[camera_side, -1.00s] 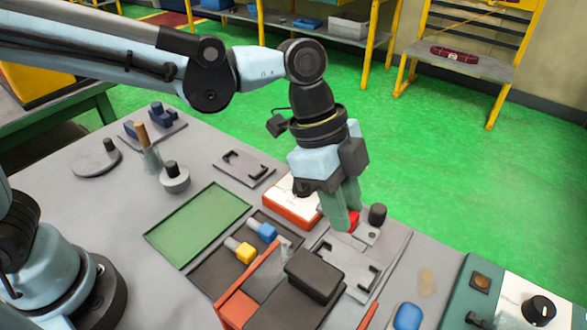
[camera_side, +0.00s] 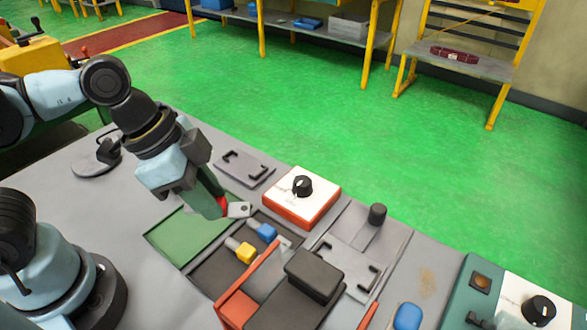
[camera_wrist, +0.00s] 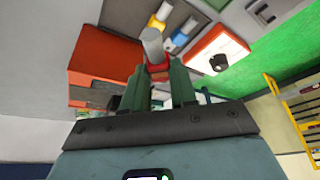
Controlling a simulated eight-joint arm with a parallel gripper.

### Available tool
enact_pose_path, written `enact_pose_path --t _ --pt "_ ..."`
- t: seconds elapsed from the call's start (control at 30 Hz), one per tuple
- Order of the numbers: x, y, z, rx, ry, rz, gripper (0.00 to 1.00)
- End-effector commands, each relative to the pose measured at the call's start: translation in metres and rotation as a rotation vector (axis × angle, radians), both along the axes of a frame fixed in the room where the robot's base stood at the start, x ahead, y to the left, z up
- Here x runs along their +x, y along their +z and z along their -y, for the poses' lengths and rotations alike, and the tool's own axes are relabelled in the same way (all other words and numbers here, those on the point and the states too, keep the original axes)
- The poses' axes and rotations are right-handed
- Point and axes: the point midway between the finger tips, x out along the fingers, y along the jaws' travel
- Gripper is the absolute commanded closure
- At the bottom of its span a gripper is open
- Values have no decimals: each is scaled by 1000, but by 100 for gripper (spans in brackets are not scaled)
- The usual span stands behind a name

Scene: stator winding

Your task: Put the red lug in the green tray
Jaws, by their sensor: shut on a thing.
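My gripper (camera_side: 218,205) is shut on the red lug (camera_side: 223,204), whose red end shows between the green fingertips. Its grey metal tab sticks out to the right, clear of the fingers. The wrist view also shows the red lug (camera_wrist: 158,71) between the fingertips (camera_wrist: 163,84), with its grey end pointing away from them. The green tray (camera_side: 172,239) lies flat on the bench. My gripper is over the tray's upper right side and hides part of it. The height of the lug above the tray is hard to judge.
A dark tray (camera_side: 212,272) beside the green tray holds a yellow lug (camera_side: 245,252) and a blue lug (camera_side: 266,232). A red-and-white box with a black knob (camera_side: 302,196) stands to the right. A grey fixture with a black post (camera_side: 377,213) is further right.

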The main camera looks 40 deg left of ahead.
Motion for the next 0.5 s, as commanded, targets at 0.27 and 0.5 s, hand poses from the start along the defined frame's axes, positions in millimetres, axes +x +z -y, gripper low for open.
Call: enact_pose_path --t 0.27,0.5 --pt "-5 -11 -14 -3 65 3 100" --pt "12 -28 -39 -3 71 3 100"
